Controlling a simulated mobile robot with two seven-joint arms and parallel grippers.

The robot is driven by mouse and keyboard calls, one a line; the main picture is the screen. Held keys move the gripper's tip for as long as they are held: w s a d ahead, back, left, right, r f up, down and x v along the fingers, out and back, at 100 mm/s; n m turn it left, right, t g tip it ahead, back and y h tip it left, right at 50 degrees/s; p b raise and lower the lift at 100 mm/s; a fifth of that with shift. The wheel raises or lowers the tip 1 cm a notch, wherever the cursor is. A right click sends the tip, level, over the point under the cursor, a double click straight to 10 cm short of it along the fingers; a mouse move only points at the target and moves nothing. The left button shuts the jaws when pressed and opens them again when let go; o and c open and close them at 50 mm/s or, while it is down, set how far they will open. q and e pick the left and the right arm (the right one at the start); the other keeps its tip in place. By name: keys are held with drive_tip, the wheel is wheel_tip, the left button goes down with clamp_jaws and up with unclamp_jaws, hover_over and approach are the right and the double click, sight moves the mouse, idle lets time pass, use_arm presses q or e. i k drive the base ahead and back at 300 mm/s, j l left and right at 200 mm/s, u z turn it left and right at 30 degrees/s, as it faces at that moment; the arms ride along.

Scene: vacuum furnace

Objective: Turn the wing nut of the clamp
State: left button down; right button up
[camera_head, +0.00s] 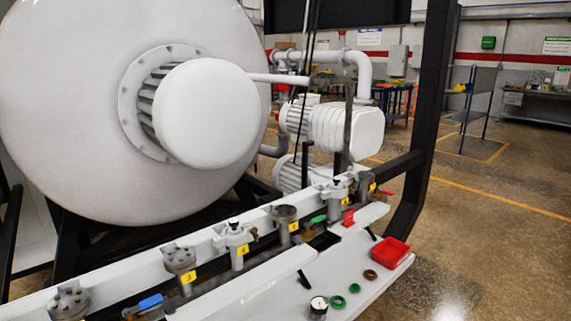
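A grey clamp (234,237) with a dark wing-nut-like piece (234,225) on top sits around a vertical pipe fitting with a yellow tag, near the middle of the white bench. A similar clamp (338,191) with a small dark top piece stands further back to the right. Which one the task means cannot be told. Neither of my grippers shows in the head view.
Capped flanges (181,259) and (71,298) stand at the front left, near a blue handle (150,302). A red bin (390,253), green rings (338,302), a brown ring (370,275) and a gauge (319,306) lie on the bench's right. The furnace (75,100) rises behind.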

sight(327, 194)
drive_tip(key=i+l+u, duration=0.15)
drive_tip(key=u, duration=0.3)
drive_tip(key=i+l+u, duration=0.1)
drive_tip(key=l+u, duration=0.55)
drive_tip(key=l, duration=0.25)
drive_tip(key=i+l+u, duration=0.2)
drive_tip(key=l, duration=1.1)
drive_tip(key=l+z, duration=0.15)
drive_tip(key=z, duration=0.3)
drive_tip(key=i+l+z, duration=0.1)
drive_tip(key=z, duration=0.4)
